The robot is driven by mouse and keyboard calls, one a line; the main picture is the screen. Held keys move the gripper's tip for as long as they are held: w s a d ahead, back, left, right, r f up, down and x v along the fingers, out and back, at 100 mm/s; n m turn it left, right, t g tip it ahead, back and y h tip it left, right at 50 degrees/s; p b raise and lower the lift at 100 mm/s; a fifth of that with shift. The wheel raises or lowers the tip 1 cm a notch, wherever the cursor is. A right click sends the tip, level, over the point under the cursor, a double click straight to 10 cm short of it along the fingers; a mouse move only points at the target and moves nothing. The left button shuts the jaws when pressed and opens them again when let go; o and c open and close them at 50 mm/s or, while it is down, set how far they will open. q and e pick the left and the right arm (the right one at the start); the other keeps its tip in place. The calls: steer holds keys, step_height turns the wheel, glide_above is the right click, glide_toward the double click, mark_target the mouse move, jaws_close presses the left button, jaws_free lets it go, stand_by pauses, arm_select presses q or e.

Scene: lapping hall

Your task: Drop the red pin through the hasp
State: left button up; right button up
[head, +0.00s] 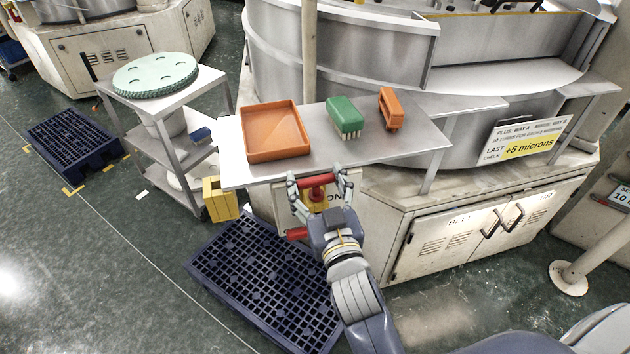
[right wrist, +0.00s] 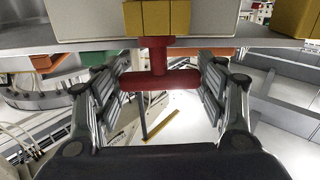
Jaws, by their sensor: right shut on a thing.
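The red pin (head: 318,182) has a crossbar and a short stem; it also shows in the right wrist view (right wrist: 158,79). My right gripper (head: 322,187) is shut on the crossbar, one finger at each end. The stem points down towards a yellow block (head: 313,207), which looks like the hasp, on the front of a pale box marked "ON" (head: 347,207). In the upside-down right wrist view, the stem's collar meets or overlaps this yellow block (right wrist: 157,18). How far the pin is inside it is hidden. My left gripper is not in view.
Just behind and above is a steel table (head: 231,172) with an orange tray (head: 275,153), a green brush (head: 345,115) and an orange brush (head: 391,110). A red bar (head: 296,233) is low at the box. A blue pallet (head: 250,290) and yellow bin (head: 220,200) stand left.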

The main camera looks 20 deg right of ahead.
steer(key=shift+s+a+f+m, duration=0.15)
steer(key=shift+f+m, duration=0.1)
steer(key=shift+m, duration=0.15)
steer(key=o, duration=1.2)
steer(key=shift+d, duration=0.2)
steer(key=shift+a, duration=0.2)
steer(key=shift+s, duration=0.25)
steer(key=shift+n, duration=0.3)
steer(key=shift+s+d, duration=0.1)
steer(key=shift+s, duration=3.55)
